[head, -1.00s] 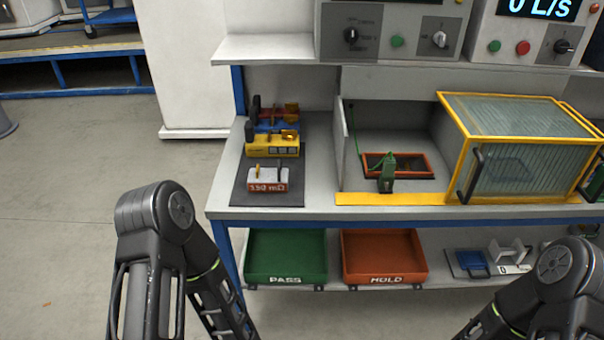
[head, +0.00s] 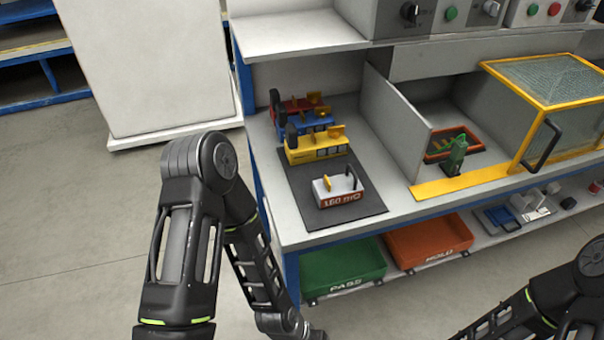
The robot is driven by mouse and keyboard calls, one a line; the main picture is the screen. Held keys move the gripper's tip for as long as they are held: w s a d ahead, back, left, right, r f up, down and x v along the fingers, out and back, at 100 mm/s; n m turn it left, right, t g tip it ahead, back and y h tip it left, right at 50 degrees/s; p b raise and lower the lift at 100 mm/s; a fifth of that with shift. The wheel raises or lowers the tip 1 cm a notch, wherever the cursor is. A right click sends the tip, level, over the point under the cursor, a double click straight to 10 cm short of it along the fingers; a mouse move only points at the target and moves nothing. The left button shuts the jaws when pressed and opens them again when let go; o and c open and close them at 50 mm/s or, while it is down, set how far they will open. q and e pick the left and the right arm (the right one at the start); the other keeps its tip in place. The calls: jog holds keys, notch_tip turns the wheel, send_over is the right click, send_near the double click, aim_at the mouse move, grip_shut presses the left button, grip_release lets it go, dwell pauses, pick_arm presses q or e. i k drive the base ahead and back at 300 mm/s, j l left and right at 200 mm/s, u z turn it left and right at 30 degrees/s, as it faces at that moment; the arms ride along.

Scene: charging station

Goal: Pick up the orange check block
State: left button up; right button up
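A small pale grey block (head: 335,188) with an orange-red front label sits at the front of a dark mat (head: 298,196) on the bench. The label seems to read "150 mΩ" or similar. Two upright posts, one yellowish and one black, stand on its top. It is the only block here with an orange-red label on a grey body. Behind it in a row are a yellow block (head: 318,146), a blue block (head: 303,124) and a red block (head: 292,105). Both my arms show at the bottom, but neither gripper is in view.
A grey partition (head: 395,120) stands right of the mat. Beyond it are a green clamp-like device (head: 456,156) and a yellow-framed clear cover (head: 555,85). Green PASS (head: 345,264) and orange HOLD (head: 430,240) trays sit on the lower shelf. Floor left of the bench is clear.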

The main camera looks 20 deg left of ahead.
aim_at(335, 190)
jog(key=j, duration=0.8)
jog(key=k+j, duration=0.1)
jog(key=j, duration=1.55)
jog(key=k+z, duration=0.05)
